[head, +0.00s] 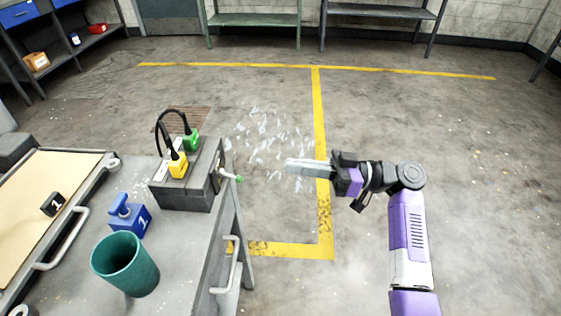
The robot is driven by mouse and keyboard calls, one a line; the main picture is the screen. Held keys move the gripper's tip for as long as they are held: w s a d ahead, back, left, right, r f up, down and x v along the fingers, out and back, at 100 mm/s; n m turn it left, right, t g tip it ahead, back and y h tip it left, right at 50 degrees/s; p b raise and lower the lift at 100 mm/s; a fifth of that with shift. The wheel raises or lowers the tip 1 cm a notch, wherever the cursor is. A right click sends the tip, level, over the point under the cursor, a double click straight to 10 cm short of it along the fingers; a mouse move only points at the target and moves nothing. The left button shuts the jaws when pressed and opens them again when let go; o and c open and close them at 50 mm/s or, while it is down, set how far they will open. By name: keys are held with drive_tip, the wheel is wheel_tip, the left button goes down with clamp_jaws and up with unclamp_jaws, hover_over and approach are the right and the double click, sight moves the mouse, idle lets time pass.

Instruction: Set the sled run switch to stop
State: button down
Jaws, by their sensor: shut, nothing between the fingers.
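A dark grey box (192,186) stands on the grey bench at left. A small lever with a green tip (237,178) sticks out from its right side; it looks like a switch, but I cannot read any stop or run marking. My gripper (291,166) is shut and empty, its pale fingers pointing left. In the picture it is right of the green tip and apart from it, over open floor.
On the box are a yellow plug (178,165) and a green plug (191,140) with a black cable. A blue block with a handle (130,215) and a green cup (125,264) stand nearby. The floor around my arm, with yellow lines (318,110), is clear.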

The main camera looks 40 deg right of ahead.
drive_tip(key=shift+s+d+f, duration=0.3)
drive_tip(key=shift+s+d, duration=0.1)
drive_tip(key=shift+d, duration=0.1)
drive_tip(key=shift+s+d+f, duration=0.25)
drive_tip(key=shift+s+d, duration=0.15)
drive_tip(key=shift+d, duration=0.1)
